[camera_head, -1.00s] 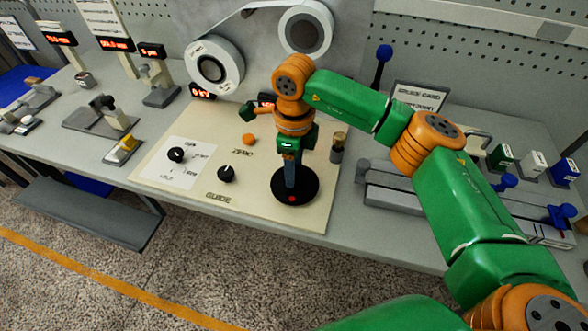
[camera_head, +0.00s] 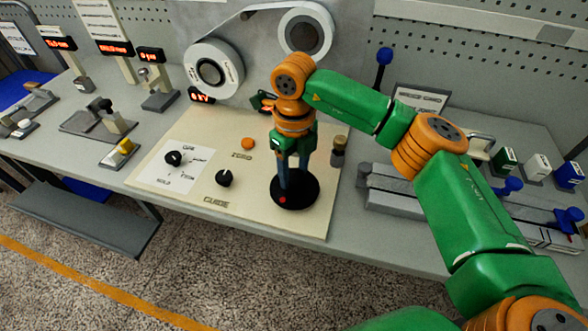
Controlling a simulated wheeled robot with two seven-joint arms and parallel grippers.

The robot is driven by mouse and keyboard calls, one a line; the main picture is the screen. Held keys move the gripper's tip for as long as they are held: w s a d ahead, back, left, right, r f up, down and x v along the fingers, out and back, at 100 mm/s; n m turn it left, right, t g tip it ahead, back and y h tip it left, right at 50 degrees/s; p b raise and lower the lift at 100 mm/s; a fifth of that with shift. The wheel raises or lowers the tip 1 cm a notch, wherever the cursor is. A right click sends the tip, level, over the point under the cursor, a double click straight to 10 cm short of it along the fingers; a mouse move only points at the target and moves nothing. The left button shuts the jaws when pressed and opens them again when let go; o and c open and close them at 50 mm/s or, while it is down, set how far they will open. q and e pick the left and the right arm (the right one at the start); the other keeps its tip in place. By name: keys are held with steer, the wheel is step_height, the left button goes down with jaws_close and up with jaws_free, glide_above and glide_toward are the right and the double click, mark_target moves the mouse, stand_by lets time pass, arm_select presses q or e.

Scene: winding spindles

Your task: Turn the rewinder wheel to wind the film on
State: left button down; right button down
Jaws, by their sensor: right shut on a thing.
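The rewinder wheel (camera_head: 296,203) is a black disc with a red dot, lying flat on the front right of the cream panel (camera_head: 150,185). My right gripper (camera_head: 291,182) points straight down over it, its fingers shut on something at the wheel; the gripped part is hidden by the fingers. Behind the panel stand two film reels, one at the left (camera_head: 214,68) and one higher up at the right (camera_head: 305,33), with a pale strip of film running at the top. My left gripper is not in view.
The panel also bears a black selector knob (camera_head: 173,158), a black guide knob (camera_head: 223,178) and an orange button (camera_head: 248,143). A small post (camera_head: 338,152) stands right of my gripper. A grey slide fixture with blue knobs (camera_head: 400,190) lies further right.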

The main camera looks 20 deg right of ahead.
mark_target(294, 174)
steer(key=shift+w+r, duration=0.1)
steer(key=shift+r, duration=0.05)
steer(key=shift+c, duration=1.3)
jaws_free()
step_height(294, 174, up, 7)
steer(key=shift+b, duration=0.55)
